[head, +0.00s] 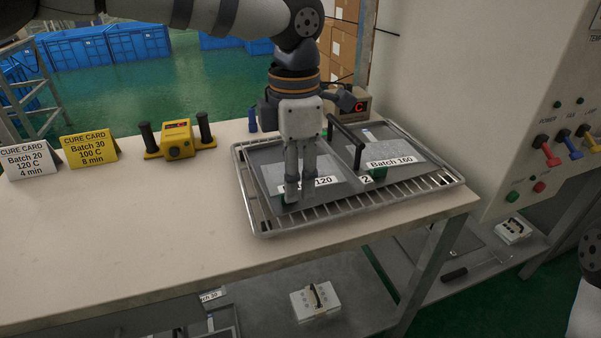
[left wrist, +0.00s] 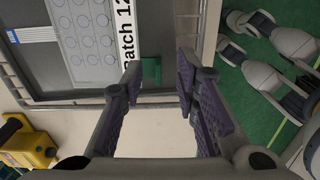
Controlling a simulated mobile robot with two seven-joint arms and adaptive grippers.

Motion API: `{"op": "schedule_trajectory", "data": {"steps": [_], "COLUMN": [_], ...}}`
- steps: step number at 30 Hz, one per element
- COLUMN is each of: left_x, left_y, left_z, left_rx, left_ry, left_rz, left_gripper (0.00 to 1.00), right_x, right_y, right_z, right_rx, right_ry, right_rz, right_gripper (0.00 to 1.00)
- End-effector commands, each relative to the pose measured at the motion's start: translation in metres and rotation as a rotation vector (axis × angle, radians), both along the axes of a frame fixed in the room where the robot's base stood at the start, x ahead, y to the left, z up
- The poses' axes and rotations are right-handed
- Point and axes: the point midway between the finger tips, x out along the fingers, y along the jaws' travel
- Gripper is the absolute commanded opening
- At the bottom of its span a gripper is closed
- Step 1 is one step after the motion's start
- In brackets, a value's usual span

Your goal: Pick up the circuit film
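Two labelled pale films lie in a grey divided tray on a wire rack (head: 263,229). The left film (head: 290,171) is labelled Batch 120; the right film (head: 395,150) is labelled Batch 160. In the left wrist view the Batch 120 film (left wrist: 84,45) shows rows of circles and a striped tail. I cannot tell which is the circuit film. My left gripper (head: 300,191) points down at the front edge of the Batch 120 film. In the left wrist view its fingers (left wrist: 160,88) are apart, with a green tab (left wrist: 151,70) in line with the gap. No contact is visible.
A second green tab (head: 377,172) is by Batch 160. A black handle (head: 345,133) stands over the tray. A yellow device (head: 178,140) and cure cards (head: 90,149) stand left. A switch panel (head: 540,120) is right. The table's front left (head: 120,240) is clear.

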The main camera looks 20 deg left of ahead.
Motion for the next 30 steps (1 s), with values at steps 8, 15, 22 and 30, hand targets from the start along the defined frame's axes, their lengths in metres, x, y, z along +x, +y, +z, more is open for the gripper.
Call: {"op": "schedule_trajectory", "data": {"steps": [8, 15, 22, 30], "left_x": [0.0, 0.0, 0.0, 0.001], "left_y": [0.0, 0.0, 0.0, 0.0], "left_z": [-0.021, -0.021, -0.021, -0.01], "left_rx": [0.001, 0.001, 0.001, 0.0], "left_ry": [-0.003, -0.003, -0.003, -0.005], "left_rz": [0.0, 0.0, 0.0, 0.001], "left_gripper": [0.28, 0.01, 0.0, 0.0], "right_x": [0.0, 0.0, 0.0, 0.001], "right_y": [0.0, 0.0, 0.0, 0.0], "right_z": [0.0, 0.0, 0.0, 0.001], "right_rx": [0.0, 0.0, 0.0, 0.0], "right_ry": [-0.001, -0.001, -0.001, -0.002], "right_rz": [0.0, 0.0, 0.0, 0.0], "right_gripper": [0.0, 0.0, 0.0, 0.0]}}
